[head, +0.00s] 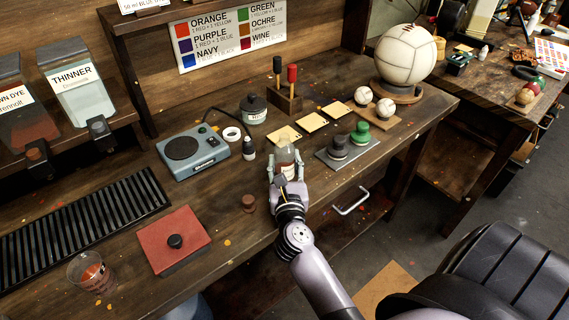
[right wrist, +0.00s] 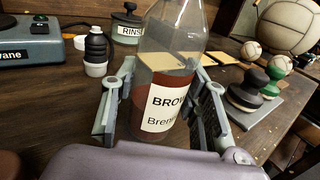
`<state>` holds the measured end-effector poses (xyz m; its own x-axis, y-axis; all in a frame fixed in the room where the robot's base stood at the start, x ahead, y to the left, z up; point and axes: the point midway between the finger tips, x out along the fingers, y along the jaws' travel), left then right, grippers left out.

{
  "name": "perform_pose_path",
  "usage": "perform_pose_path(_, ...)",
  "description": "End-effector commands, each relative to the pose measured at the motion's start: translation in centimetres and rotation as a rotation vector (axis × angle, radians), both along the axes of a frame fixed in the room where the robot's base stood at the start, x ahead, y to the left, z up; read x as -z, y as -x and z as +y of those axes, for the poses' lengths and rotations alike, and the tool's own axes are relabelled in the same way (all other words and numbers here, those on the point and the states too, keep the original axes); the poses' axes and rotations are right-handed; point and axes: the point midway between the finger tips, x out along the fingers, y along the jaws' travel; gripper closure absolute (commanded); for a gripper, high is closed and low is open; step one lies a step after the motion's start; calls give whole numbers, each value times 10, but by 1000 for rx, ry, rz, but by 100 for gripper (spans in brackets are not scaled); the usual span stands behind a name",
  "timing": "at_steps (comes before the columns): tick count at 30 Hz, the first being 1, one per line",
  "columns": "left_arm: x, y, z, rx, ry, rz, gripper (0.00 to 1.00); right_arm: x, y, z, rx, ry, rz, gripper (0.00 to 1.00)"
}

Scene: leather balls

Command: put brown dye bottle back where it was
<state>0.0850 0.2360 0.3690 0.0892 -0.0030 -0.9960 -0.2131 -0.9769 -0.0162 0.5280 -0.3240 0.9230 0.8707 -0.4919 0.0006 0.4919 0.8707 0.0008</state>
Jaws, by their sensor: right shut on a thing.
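The brown dye bottle (head: 287,158) is clear, with dark red-brown liquid and a white label. It also shows large in the right wrist view (right wrist: 170,75), where its label begins "BROW". My right gripper (head: 287,170) is around its lower body, shut on it, near the front edge of the workbench (head: 330,195). The bottle looks upright; whether its base touches the bench is hard to tell. Its neck is open in the head view. A small brown stopper-like piece (head: 249,203) stands on the bench left of the gripper. My left gripper is not in view.
A red pad (head: 172,241) and plastic cup (head: 91,273) lie left. Free bench surrounds the stopper-like piece.

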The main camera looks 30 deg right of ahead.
Motion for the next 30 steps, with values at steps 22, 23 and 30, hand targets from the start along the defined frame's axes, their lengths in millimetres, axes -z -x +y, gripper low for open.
perform_pose_path(22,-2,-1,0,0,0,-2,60,-2,0,0,0,0,0,39)
perform_pose_path(23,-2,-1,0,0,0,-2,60,-3,1,1,0,0,0,39)
perform_pose_path(30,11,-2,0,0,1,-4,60,3,36,21,0,-2,3,39)
